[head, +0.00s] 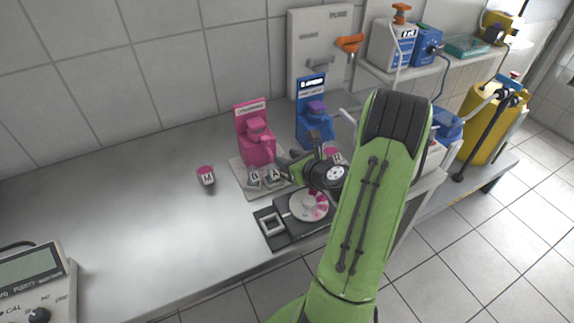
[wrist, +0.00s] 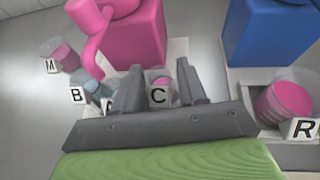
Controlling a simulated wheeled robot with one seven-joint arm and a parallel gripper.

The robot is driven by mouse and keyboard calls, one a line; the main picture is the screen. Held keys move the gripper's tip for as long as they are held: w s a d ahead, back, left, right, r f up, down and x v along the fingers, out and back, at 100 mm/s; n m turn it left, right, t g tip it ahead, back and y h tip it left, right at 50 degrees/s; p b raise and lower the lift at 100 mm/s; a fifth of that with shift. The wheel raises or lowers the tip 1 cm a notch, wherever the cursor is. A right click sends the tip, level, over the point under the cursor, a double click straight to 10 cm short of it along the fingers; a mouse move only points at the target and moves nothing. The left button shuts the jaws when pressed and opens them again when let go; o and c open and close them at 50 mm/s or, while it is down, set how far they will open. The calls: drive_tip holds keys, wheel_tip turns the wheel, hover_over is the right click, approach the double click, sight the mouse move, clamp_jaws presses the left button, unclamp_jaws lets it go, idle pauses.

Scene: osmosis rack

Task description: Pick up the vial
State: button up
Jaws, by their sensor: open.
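Several small labelled containers are in view, and I cannot tell which one the task calls the vial. My gripper (wrist: 158,78) is open, with its fingers either side of a clear container with pink contents and a C label (wrist: 159,94). I cannot tell whether the fingers touch it. Vials labelled B (head: 254,179) and A (head: 273,178) stand to its left; the finger partly hides A in the wrist view. A pink-topped container labelled M (head: 206,174) stands alone further left. A pink container labelled R (wrist: 284,103) is at the right. In the head view my gripper (head: 291,166) is partly hidden by my wrist.
A pink dispenser (head: 256,140) and a blue dispenser (head: 313,120) stand close behind the gripper. A dark device with a round pink-and-white disc (head: 308,206) sits in front. A meter (head: 38,284) is at the left front. The bench's left middle is clear.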

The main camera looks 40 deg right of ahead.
drive_tip(key=x, duration=0.3)
drive_tip(key=shift+f, duration=0.15)
drive_tip(key=shift+c, duration=0.4)
drive_tip(key=c, duration=0.6)
drive_tip(key=shift+c, duration=0.2)
